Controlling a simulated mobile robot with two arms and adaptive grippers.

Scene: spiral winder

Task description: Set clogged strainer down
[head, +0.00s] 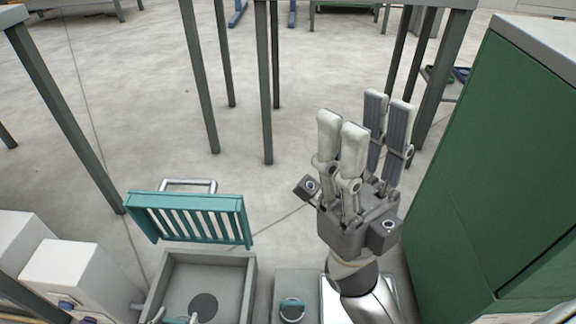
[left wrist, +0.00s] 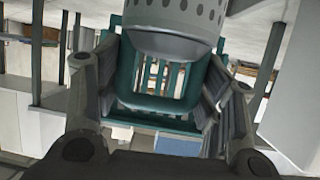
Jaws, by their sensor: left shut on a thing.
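The clogged strainer (left wrist: 175,18), a grey perforated cylinder with a teal U-shaped handle (left wrist: 165,103), shows in the left wrist view. My left gripper (left wrist: 165,90) is shut on the strainer, its fingers on either side of the teal handle. The strainer's far end is cut off by the frame edge. In the head view I cannot make out the left gripper or the strainer clearly. My right gripper (head: 364,118) is open and empty, its fingers pointing up, apart from other things.
A grey open-topped box (head: 248,285) with a dark round spot on its floor stands at the lower left. Its teal slatted lid (head: 190,218) is raised. A green cabinet (head: 490,160) bounds the right. Dark table legs (head: 200,80) stand behind.

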